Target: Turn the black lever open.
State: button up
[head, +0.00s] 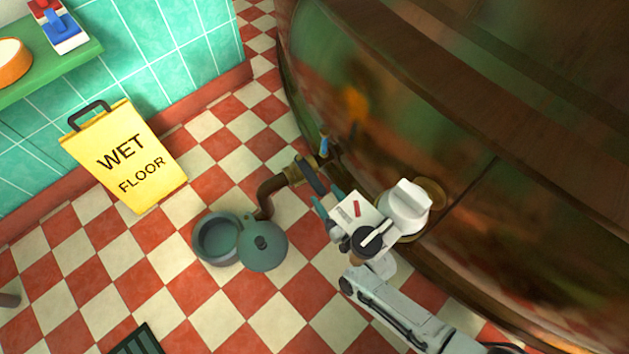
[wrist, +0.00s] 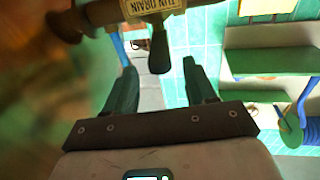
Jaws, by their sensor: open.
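The black lever (head: 311,177) sits on the brass drain valve (head: 291,173) low at the side of the copper kettle (head: 400,110). In the wrist view, the lever (wrist: 159,50) hangs down from the pipe, under a tag (wrist: 152,7) reading "TUN DRAIN". My gripper (head: 328,198) is open just beside the lever's free end in the head view. In the wrist view, the lever's tip reaches to about between the two fingertips of my gripper (wrist: 159,70), with gaps on both sides.
An open green-grey pot (head: 205,241) with a round lid (head: 263,256) beside it stands under the spout. A yellow wet-floor sign (head: 127,157) leans near the tiled wall. A green shelf (head: 60,60) is at upper left. Checkered floor between sign and pot is free.

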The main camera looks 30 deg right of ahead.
aim_at(315, 181)
jog(key=w+b, duration=0.1)
jog(key=w, duration=0.2)
jog(key=w+b, duration=0.1)
jog(key=w, duration=0.1)
jog(key=shift+w+a+f+b, duration=0.15)
jog(key=shift+w+a+b, duration=0.05)
jog(key=shift+a+b, duration=0.15)
jog(key=shift+w, duration=0.45)
jog(key=shift+c, duration=0.4)
jog(key=shift+r, duration=0.2)
grip_shut()
